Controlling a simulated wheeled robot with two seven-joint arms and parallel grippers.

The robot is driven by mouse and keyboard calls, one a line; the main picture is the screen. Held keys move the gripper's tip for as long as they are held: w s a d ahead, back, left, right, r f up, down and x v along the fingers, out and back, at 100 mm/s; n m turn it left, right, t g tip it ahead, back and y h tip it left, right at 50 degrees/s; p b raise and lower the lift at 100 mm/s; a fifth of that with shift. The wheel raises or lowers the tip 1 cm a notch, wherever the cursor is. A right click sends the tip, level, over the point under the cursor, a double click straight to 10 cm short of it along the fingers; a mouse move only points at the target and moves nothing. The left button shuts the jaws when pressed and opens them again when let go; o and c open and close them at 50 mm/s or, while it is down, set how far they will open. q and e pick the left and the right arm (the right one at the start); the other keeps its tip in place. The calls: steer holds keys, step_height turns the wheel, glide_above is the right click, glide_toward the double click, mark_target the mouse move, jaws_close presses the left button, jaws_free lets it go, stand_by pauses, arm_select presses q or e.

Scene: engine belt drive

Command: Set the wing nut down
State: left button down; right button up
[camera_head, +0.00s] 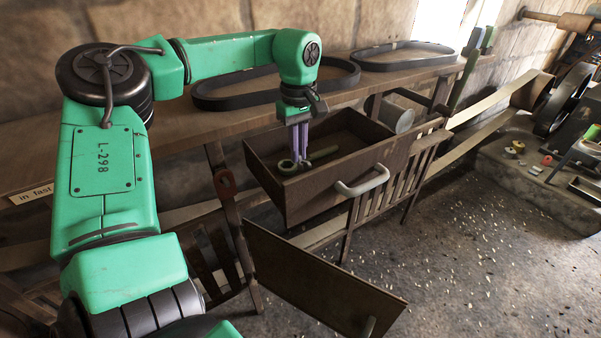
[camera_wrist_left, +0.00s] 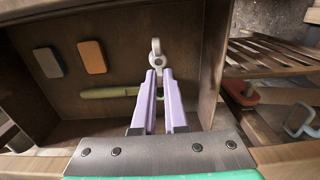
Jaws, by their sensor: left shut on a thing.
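My left gripper (camera_head: 297,160) reaches down into an open wooden drawer (camera_head: 308,200). In the left wrist view its two purple fingers (camera_wrist_left: 157,76) are close together, shut on the grey wing nut (camera_wrist_left: 156,52). The wing nut has a rounded body and a loop-shaped end, which projects beyond the fingertips. It is over or in the drawer; I cannot tell whether it touches the floor. Part of it is hidden by the fingers. My right gripper is not in view.
In the drawer lie a green-handled tool (camera_wrist_left: 108,92), an orange block (camera_wrist_left: 92,57) and a grey block (camera_wrist_left: 47,62). Black belts (camera_head: 404,56) lie on the bench. A wooden door (camera_head: 318,283) hangs open below, and slatted racks (camera_head: 400,165) stand beside the drawer.

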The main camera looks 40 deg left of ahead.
arm_select(q)
step_height(320, 180, down, 7)
steer(key=shift+r, duration=0.1)
steer(key=c, duration=1)
jaws_free()
steer(key=shift+o, duration=0.2)
steer(key=shift+r, duration=0.1)
step_height(320, 180, up, 12)
steer(key=shift+r, duration=0.15)
